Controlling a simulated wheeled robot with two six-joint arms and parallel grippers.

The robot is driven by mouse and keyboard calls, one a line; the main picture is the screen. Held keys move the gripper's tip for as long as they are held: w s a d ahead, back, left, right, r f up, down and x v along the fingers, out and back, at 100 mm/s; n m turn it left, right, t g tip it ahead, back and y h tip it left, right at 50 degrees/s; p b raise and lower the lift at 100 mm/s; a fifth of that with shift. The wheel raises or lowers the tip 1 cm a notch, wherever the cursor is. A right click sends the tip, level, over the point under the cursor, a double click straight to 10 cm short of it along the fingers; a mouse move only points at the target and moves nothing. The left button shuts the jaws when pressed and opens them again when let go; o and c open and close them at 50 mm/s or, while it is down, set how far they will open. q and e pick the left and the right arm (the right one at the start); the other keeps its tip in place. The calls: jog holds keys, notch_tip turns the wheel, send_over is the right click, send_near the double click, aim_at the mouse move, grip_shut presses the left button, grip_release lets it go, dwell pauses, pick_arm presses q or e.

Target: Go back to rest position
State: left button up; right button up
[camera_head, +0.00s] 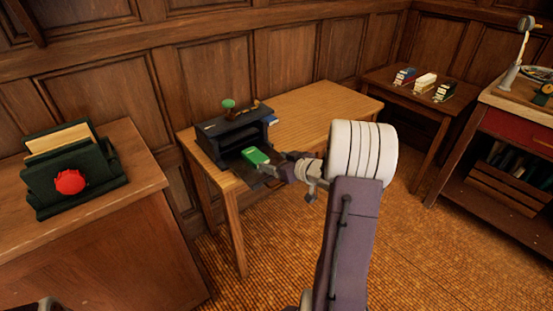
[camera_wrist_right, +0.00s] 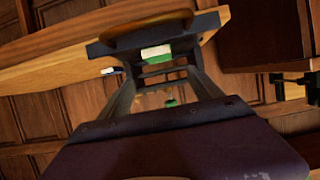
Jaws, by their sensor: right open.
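My right gripper (camera_head: 276,165) is open, at the front of a black desk organizer (camera_head: 236,131) on a narrow wooden table. It is just right of a green block-like item (camera_head: 256,156) on the organizer's lower front part. In the right wrist view, the jaws (camera_wrist_right: 162,88) stand apart with nothing held between them. The green and white item (camera_wrist_right: 157,52) shows beyond them, apparently not gripped. My left gripper is not clearly seen.
The narrow wooden table (camera_head: 310,106) is clear on its right. A dark file holder (camera_head: 45,185) with a red round piece stands on the left cabinet. Small boxes (camera_head: 424,83) sit on a back side table. A workbench (camera_head: 520,101) is far right.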

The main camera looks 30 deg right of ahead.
jog(key=shift+s, duration=0.1)
dwell(0.4)
jog(key=w+a+r+n+y, duration=0.1)
jog(key=w+a+r+y, duration=0.1)
jog(key=a, duration=0.7)
jog(key=w+a+r+n+y, duration=0.1)
jog(key=w+a+r+n, duration=0.1)
jog(key=a, duration=0.8)
jog(key=s+a+f+m+g+h, duration=0.1)
jog(key=s+f+m+g+h, duration=0.1)
jog(key=s+f+g, duration=0.7)
jog(key=s+f+m+g+h, duration=0.25)
jog(key=s+f, duration=0.25)
jog(key=s, duration=0.8)
jog(key=s+r+p, duration=0.3)
jog(key=r+p, duration=1.4)
jog(key=shift+a+g+y+p, duration=0.25)
jog(key=shift+g+y+p, duration=0.1)
jog(key=shift+g+p, duration=0.1)
